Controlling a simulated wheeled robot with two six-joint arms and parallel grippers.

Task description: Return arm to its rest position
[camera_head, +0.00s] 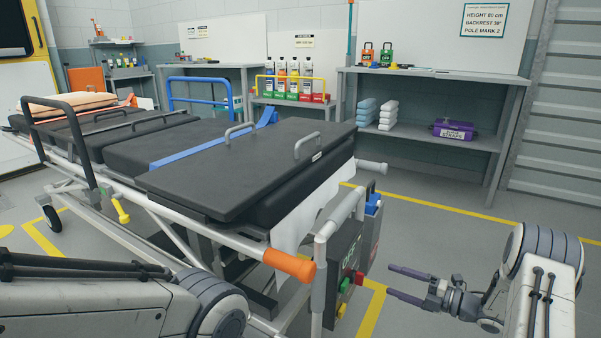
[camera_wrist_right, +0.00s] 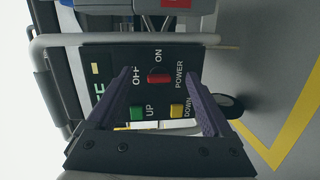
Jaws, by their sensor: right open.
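My right gripper (camera_head: 391,281) is open and empty, its two dark fingers pointing left toward the stretcher's control box (camera_head: 346,254), with a gap of floor between them. In the right wrist view the open fingers (camera_wrist_right: 158,82) frame the dark panel (camera_wrist_right: 108,70). It carries a red power switch (camera_wrist_right: 159,77) between OFF and ON, a green UP button (camera_wrist_right: 138,113) and a yellow DOWN button (camera_wrist_right: 177,111). Nothing is between the fingers. My right arm (camera_head: 540,280) is bent at the lower right. My left arm crosses the lower left; its gripper is out of view.
The stretcher (camera_head: 235,170) with its dark mattress and orange-ended handle (camera_head: 290,265) fills the left and middle. A grey shelf (camera_head: 440,140) with a purple case (camera_head: 453,130) stands behind. The floor between the shelf and my right arm is clear.

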